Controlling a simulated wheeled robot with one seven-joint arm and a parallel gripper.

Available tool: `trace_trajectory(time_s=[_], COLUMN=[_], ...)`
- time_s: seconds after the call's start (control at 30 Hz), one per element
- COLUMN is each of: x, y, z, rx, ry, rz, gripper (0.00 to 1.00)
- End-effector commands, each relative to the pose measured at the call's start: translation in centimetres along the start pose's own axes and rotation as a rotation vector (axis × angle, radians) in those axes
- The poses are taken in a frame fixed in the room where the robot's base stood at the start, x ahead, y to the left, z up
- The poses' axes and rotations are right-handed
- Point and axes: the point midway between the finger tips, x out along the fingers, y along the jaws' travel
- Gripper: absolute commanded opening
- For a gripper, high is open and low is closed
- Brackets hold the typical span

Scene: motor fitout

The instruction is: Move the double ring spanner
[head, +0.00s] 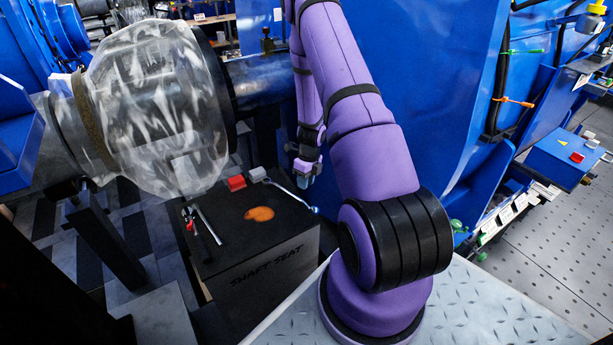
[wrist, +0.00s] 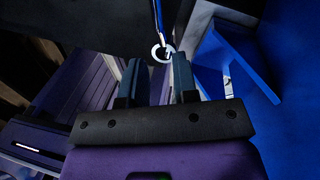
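The double ring spanner (head: 289,193) lies near the back right of the dark top of the box marked SHAFT SEAT (head: 275,248). It is a thin silver bar, with a bluish ring end near the box's right edge. My gripper (head: 306,176) points down above the spanner in the head view. In the wrist view the spanner's pale ring end (wrist: 162,52) shows at the gap between the fingertips, with its bluish shank running up the picture. My gripper (wrist: 156,68) is open, with its fingers apart. Whether either finger touches the spanner is not clear.
A red block (head: 236,183), a grey block (head: 257,175), an orange patch (head: 259,214) and a silver bar tool (head: 207,225) are on the same box top. A plastic-wrapped shaft part (head: 160,105) stands left. A blue housing (head: 430,80) rises close behind my arm.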

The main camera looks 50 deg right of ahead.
Motion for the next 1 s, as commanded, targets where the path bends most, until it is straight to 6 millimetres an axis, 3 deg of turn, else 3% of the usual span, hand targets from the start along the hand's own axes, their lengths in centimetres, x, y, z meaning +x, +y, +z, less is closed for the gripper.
trace_trajectory(time_s=[0.3, 0.5, 0.97, 1.0], x=[5.4, 7.6, 8.4, 8.4], y=[0.0, 0.0, 0.0, 0.0], z=[-0.1, -0.1, 0.0, 0.0], rx=[0.003, 0.002, 0.001, 0.001], ry=[0.0, 0.0, -0.001, -0.001], rz=[0.002, 0.001, 0.0, 0.0], gripper=[0.27, 0.27, 0.27, 0.2])
